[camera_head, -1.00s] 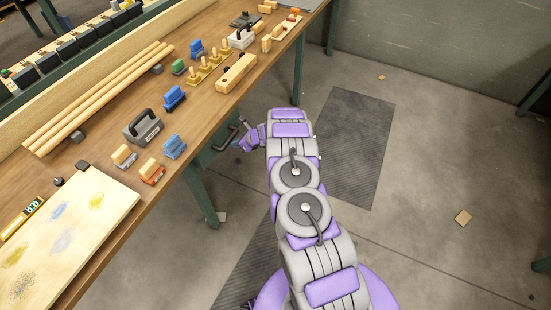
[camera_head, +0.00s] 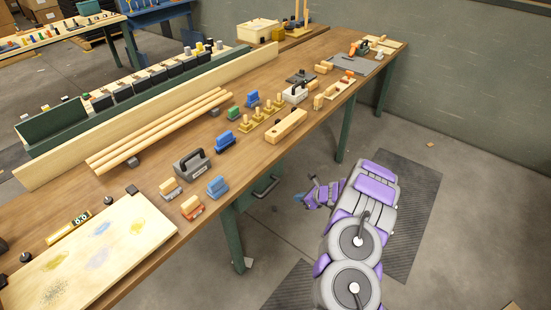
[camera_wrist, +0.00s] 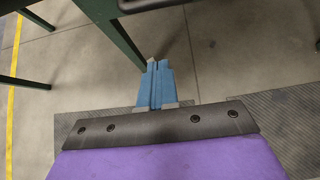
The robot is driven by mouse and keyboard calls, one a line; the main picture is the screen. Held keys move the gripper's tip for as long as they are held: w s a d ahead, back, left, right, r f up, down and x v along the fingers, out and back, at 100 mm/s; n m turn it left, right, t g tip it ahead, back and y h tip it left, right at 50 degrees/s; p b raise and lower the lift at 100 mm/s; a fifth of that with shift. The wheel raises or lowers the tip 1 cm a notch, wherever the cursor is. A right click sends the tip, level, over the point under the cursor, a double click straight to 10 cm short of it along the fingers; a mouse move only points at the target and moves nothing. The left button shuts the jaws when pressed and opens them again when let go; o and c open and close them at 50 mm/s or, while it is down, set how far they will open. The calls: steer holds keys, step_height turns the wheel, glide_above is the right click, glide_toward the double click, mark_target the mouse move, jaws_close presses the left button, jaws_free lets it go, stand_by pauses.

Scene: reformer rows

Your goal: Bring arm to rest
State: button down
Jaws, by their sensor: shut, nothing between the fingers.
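My arm, purple and grey, is folded over the floor at the right of the workbench in the head view. My gripper (camera_head: 301,199) shows at the end of the arm, beside the bench and lower than its top. In the wrist view its blue fingers (camera_wrist: 157,86) are together with nothing between them. They point over bare concrete floor, with a green bench leg just to the left in the picture.
The wooden workbench (camera_head: 262,153) carries wooden rods, a paint-marked board (camera_head: 100,255), blue, orange and green blocks and a grey handled tool (camera_head: 193,170). Green bench legs (camera_head: 232,240) stand near my gripper. Dark mats (camera_head: 415,200) lie on the open floor at right.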

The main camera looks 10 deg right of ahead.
steer(key=s+a+r+n+g+y, duration=0.25)
steer(key=a+r+n, duration=0.35)
steer(key=a+r, duration=0.75)
steer(key=s+a+r+n+g, duration=0.4)
steer(key=s+a+r+n, duration=0.65)
steer(key=s+r, duration=0.35)
steer(key=s+d+r+n+g+h, duration=0.1)
steer(key=s+d+r+n+h, duration=0.25)
steer(key=s, duration=0.85)
steer(key=s+r+n+g+h, duration=0.2)
steer(key=s+r+n, duration=0.3)
steer(key=s, duration=0.7)
steer(key=s+d+n+h, duration=0.3)
steer(key=s+d, duration=0.3)
steer(key=s, duration=0.3)
steer(key=shift+s+d+f, duration=0.25)
steer(key=shift+s+d, duration=0.1)
steer(key=shift+s, duration=0.05)
